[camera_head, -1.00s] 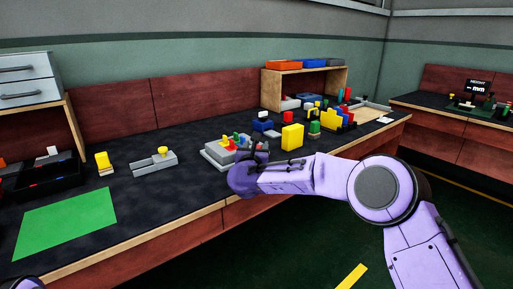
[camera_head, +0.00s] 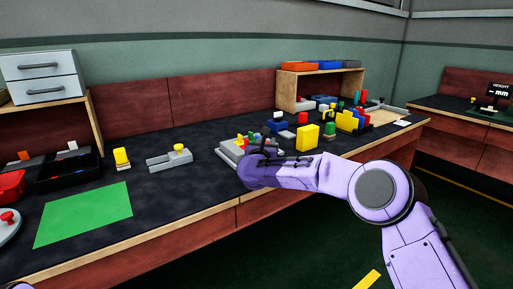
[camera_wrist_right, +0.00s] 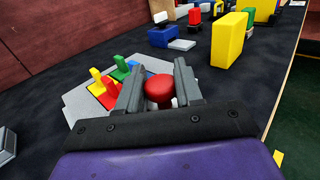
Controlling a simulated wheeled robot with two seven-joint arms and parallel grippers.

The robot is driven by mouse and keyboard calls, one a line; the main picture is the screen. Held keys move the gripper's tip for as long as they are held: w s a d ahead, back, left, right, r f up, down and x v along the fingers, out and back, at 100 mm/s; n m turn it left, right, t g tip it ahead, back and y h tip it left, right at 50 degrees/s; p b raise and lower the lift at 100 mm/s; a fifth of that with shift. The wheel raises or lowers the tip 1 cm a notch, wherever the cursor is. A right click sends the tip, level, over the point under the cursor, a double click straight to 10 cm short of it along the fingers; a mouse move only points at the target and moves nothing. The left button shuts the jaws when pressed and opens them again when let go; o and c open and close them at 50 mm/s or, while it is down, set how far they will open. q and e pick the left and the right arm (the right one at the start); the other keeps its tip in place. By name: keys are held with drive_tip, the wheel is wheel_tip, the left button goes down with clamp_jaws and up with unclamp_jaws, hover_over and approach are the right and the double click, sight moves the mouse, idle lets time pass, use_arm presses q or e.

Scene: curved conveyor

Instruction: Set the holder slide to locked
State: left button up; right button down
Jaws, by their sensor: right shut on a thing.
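A grey stepped fixture (camera_head: 231,149) stands near the front edge of the bench, with small coloured pieces on top. In the right wrist view, the grey plate (camera_wrist_right: 78,103) carries yellow, red, green and blue upright pieces. My right gripper (camera_wrist_right: 160,74) is shut on a red round knob (camera_wrist_right: 159,92) at the right side of this plate. In the head view the right gripper (camera_head: 258,152) hides part of the fixture and the knob. A second grey block with a yellow knob (camera_head: 179,147) stands to its left. No slide marking is readable. My left gripper is not in view.
A yellow block (camera_head: 307,137) and other coloured parts stand to the right of the fixture.

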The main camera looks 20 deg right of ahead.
drive_tip(key=shift+r, duration=0.35)
drive_tip(key=c, duration=0.8)
unclamp_jaws()
drive_tip(key=shift+w+a+f, duration=0.1)
drive_tip(key=shift+w, duration=0.1)
drive_tip(key=shift+s, duration=0.1)
drive_tip(key=shift+s+f, duration=0.1)
drive_tip(key=shift+s, duration=0.05)
drive_tip(key=v, duration=1)
drive_tip(key=shift+a, duration=0.15)
